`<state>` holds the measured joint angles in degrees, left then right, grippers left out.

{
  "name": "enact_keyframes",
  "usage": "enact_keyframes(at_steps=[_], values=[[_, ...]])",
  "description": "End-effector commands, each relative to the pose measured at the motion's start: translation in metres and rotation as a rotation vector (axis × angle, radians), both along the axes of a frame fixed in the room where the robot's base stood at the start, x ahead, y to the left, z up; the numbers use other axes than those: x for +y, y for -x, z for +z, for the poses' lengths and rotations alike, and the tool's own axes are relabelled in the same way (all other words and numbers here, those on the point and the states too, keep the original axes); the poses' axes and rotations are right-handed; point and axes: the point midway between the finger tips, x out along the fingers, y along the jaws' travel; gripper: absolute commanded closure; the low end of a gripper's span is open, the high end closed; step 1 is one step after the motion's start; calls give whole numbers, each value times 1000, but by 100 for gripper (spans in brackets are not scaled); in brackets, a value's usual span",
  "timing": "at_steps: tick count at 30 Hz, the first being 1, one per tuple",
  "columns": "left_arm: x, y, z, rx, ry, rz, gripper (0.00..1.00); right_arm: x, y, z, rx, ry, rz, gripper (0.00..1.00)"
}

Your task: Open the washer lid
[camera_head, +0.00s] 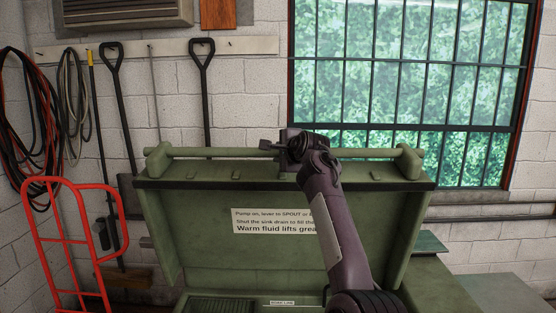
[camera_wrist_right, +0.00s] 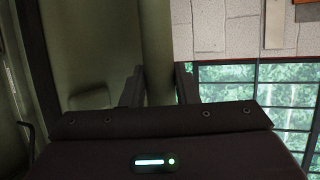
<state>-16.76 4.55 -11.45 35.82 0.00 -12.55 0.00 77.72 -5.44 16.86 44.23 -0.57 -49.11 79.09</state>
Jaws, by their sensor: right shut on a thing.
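The green washer lid (camera_head: 180,215) stands raised, close to upright, with its inner face and a white text label (camera_head: 270,221) toward me. A round green handle bar (camera_head: 218,152) runs along its top edge between two end brackets. My right gripper (camera_head: 277,148) is at the middle of this bar, shut on it. In the right wrist view the bar (camera_wrist_right: 156,50) passes between the two dark fingers (camera_wrist_right: 158,85). My right forearm hides part of the label and of the lid's right half. My left gripper is not in view.
The washer's basin shows low, with a dark grille (camera_head: 220,305) and a small label (camera_head: 282,302). A red hand truck (camera_head: 72,185) stands at the left. Tools and hoses hang on the block wall behind. A barred window (camera_head: 410,70) is behind at the right.

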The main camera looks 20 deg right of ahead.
Motion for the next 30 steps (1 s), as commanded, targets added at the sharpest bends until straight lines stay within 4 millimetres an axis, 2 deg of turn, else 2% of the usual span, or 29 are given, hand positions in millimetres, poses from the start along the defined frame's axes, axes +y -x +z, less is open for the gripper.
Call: enact_keyframes(at_steps=[1, 5, 15, 16, 20, 21, 30], values=[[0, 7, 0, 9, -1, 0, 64, 0, -1, -5, 22, -4, 1, 100], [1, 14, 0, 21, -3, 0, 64, -1, -2, -5, 34, -7, 1, 100], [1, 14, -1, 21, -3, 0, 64, -1, -2, -6, 38, -8, 1, 100], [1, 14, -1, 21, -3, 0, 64, -1, -2, -6, 38, -8, 1, 72], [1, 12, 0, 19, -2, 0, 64, -1, -2, -5, 36, -8, 1, 55], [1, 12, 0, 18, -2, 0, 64, -1, -2, -5, 35, -8, 1, 51], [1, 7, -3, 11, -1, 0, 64, -1, 0, -4, 33, -7, 1, 51]])
